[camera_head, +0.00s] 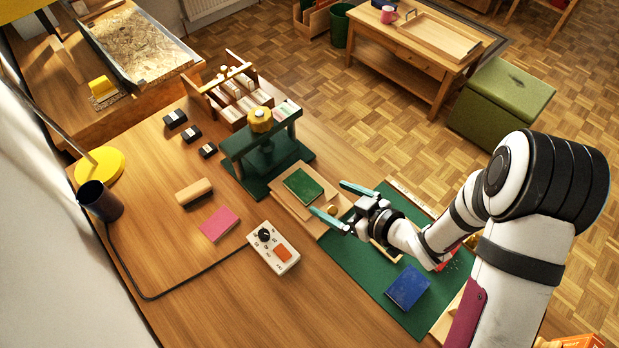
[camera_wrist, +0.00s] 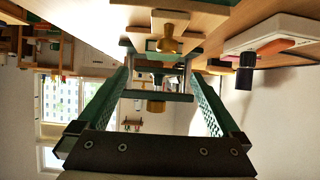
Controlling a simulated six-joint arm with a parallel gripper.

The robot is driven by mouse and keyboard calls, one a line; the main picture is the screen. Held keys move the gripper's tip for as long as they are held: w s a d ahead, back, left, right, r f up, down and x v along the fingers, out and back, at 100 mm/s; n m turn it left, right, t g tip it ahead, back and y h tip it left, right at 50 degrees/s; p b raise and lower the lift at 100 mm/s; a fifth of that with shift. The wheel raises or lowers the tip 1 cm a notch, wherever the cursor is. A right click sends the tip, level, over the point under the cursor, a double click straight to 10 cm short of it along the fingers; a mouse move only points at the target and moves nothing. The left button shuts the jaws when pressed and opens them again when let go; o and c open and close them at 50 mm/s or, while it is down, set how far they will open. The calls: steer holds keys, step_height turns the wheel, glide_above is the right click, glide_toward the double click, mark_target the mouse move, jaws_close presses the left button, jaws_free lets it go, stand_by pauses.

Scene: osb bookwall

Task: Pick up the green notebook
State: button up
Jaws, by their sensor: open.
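The green notebook (camera_head: 303,185) lies flat on a wooden board (camera_head: 282,199) in front of the dark green press (camera_head: 262,165). My gripper (camera_head: 330,198) is open and empty. Its two teal fingers point toward the notebook from the right, with their tips just short of it in the head view. I cannot tell their exact height above the board. In the wrist view the open fingers (camera_wrist: 159,66) frame the press (camera_wrist: 158,90) with its brass-coloured knob. The notebook cannot be made out clearly there.
A pink notebook (camera_head: 219,224), a tan block (camera_head: 194,191) and a white control box (camera_head: 273,248) lie left of my gripper. A blue notebook (camera_head: 408,287) lies on the green mat (camera_head: 365,262) below my arm. A wooden rack (camera_head: 222,100) stands behind the press. The table's lower left is clear.

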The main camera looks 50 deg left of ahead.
mark_target(305, 187)
steer(key=x, duration=0.8)
steer(key=shift+s+a+f, duration=0.1)
steer(key=shift+s+a, duration=0.15)
steer(key=shift+s, duration=0.05)
steer(key=c, duration=1.3)
steer(key=shift+c, duration=0.2)
